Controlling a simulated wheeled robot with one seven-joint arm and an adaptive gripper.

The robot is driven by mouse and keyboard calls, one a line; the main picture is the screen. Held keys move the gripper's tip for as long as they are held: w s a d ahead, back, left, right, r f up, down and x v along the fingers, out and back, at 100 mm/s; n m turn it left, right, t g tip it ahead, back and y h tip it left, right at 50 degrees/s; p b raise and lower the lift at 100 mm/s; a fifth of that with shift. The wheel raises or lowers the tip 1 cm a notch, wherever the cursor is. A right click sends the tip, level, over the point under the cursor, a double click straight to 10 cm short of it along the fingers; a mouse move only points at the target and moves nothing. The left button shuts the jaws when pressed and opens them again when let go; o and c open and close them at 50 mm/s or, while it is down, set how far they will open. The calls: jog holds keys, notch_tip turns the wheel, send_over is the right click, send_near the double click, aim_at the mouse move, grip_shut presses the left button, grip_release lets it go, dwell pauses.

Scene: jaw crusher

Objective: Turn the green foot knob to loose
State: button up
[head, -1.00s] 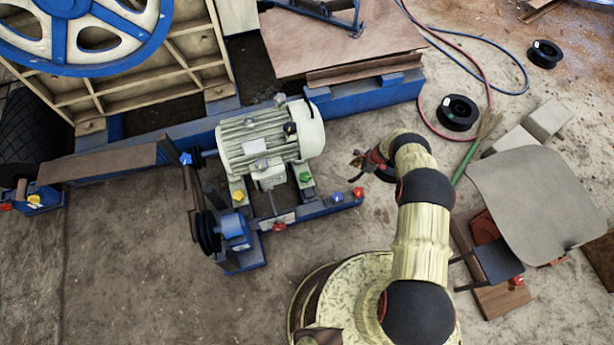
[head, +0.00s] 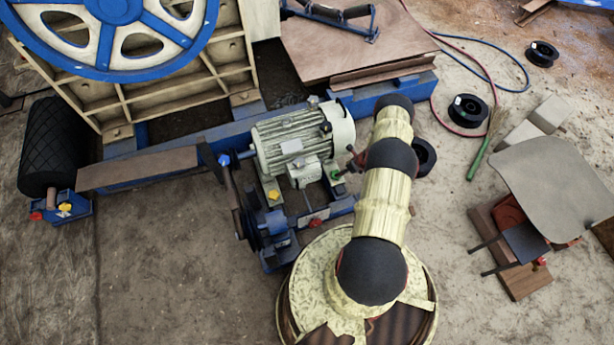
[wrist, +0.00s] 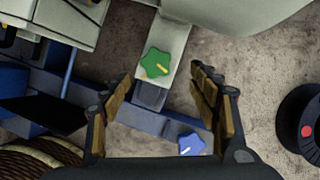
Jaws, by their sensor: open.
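The green foot knob (wrist: 155,62) is star-shaped with an orange pointer mark. It sits on a pale foot plate (wrist: 176,46) beside the motor and lies just beyond my fingertips in the wrist view. In the head view a bit of the green knob (head: 336,177) shows beside my gripper (head: 352,163), at the right end of the motor (head: 292,142). In the wrist view my gripper (wrist: 162,82) is open and empty, one finger on each side below the knob. I cannot tell its height above the knob.
A blue knob (wrist: 192,144) sits on the blue rail nearer my palm. A yellow knob (head: 273,195) and a red knob (head: 314,222) are close by in the head view. A black spool (wrist: 306,131) lies on the floor to the right.

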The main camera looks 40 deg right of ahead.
jog(key=shift+n, duration=0.3)
jog(key=b+x, duration=0.1)
jog(key=x, duration=0.1)
jog(key=b+x, duration=0.1)
jog(key=x, duration=0.2)
jog(key=b+x, duration=0.2)
jog(key=x, duration=0.1)
jog(key=shift+s+a+f, duration=0.15)
jog(key=shift+a+f, duration=0.1)
jog(key=shift+a, duration=0.2)
jog(key=shift+c, duration=1.4)
jog(key=c, duration=0.9)
